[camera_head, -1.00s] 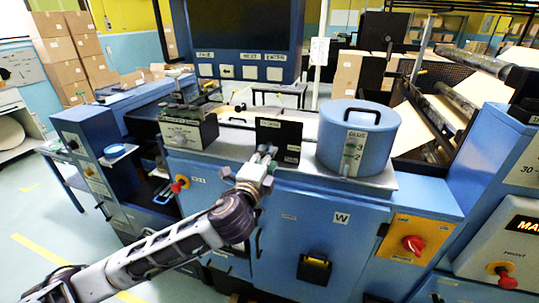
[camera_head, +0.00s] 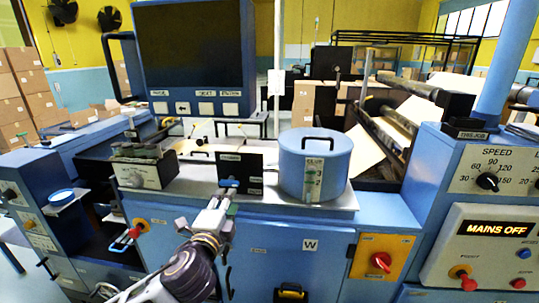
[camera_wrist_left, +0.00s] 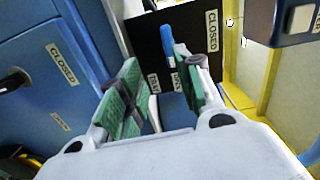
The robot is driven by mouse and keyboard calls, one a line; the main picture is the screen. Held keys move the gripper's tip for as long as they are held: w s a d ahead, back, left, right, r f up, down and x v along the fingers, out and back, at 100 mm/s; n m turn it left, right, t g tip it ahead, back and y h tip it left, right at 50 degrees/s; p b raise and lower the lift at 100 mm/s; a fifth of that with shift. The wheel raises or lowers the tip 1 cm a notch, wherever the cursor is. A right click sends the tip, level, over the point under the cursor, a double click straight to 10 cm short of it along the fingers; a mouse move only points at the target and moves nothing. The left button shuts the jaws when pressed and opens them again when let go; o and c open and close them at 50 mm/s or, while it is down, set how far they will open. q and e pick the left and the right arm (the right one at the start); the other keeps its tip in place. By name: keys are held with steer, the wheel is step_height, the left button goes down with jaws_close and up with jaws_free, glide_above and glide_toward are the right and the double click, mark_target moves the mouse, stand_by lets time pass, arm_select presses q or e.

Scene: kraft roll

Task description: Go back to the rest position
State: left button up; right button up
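My left gripper (camera_head: 226,196) is in front of the black panel (camera_head: 254,172) on the blue machine. In the left wrist view its green-padded fingers (camera_wrist_left: 160,90) are apart, with a gap between them and nothing clearly held. A blue lever handle (camera_wrist_left: 167,37) stands in front of the black panel (camera_wrist_left: 190,45), just beyond the fingertips. The panel carries a CLOSED label. I cannot tell whether a finger touches the lever. My right gripper is not in view.
A blue glue pot (camera_head: 315,170) stands on the worktop right of the panel, and a black gauge box (camera_head: 142,174) stands left. A red knob (camera_head: 380,261) is at the lower right. A control console (camera_head: 488,250) reads MAINS OFF. A large screen (camera_head: 196,50) rises behind.

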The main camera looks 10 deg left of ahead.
arm_select(q)
steer(key=s+a+f+n+g, duration=0.1)
steer(key=s+f+n+g, duration=0.2)
steer(key=f, duration=0.3)
steer(key=s+a+f+n+g+y, duration=0.1)
steer(key=s+f+n+g, duration=0.15)
steer(key=f, duration=0.35)
steer(key=s+a+f+n+g, duration=0.1)
steer(key=s+f+n+g, duration=0.1)
steer(key=s+f+n, duration=0.3)
steer(key=s+a+f+n+g, duration=0.2)
steer(key=s+f+n+g, duration=0.4)
steer(key=s+f, duration=0.75)
step_height(320, 180, down, 35)
steer(key=s+g+b, duration=0.1)
steer(key=s+g, duration=0.1)
steer(key=s+a+f, duration=0.2)
steer(key=s+f, duration=0.8)
steer(key=s, duration=0.1)
steer(key=s+a+f+m+g+b, duration=0.1)
steer(key=s+a+f, duration=0.1)
steer(key=s+f, duration=0.9)
steer(key=shift+a+h+b, duration=0.2)
steer(key=shift+h+b, duration=0.1)
